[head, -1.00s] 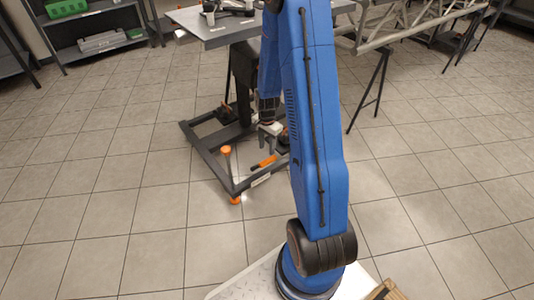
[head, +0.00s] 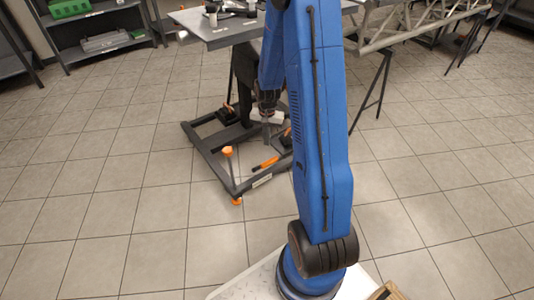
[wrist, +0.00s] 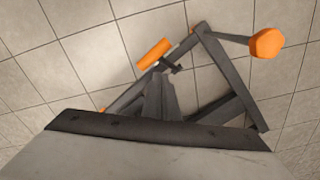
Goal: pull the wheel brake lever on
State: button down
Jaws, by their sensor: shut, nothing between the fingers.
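A dark wheeled stand frame (head: 206,164) sits on the floor below the table. An orange handle grip (head: 266,163) lies low across its near right side; it also shows in the wrist view (wrist: 153,53), on a short dark bracket. An upright dark post with an orange knob (head: 227,151) rises from the frame's left side; the knob shows at upper right in the wrist view (wrist: 266,43). I cannot tell for certain which is the brake lever. My gripper (head: 266,139) is shut and empty, pointing down above the frame, just behind the orange grip and apparently apart from it.
The grey tabletop (head: 222,32) with small items overhangs behind my gripper. A metal truss (head: 420,25) on dark trestle legs stands to the right. A shelf with a green bin (head: 69,8) is at the back left. The tiled floor is clear in front and to the left.

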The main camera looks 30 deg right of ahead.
aim_at(262, 166)
notch_tip(262, 166, up, 4)
jog(key=w+n, duration=0.2)
jog(key=n, duration=0.8)
jog(key=f, duration=0.4)
jog(key=s+f, duration=0.1)
jog(key=f, duration=0.7)
jog(key=shift+s+a, duration=0.15)
jog(key=shift+s, duration=0.2)
jog(key=shift+s+f, duration=0.35)
jog(key=shift+f, duration=0.1)
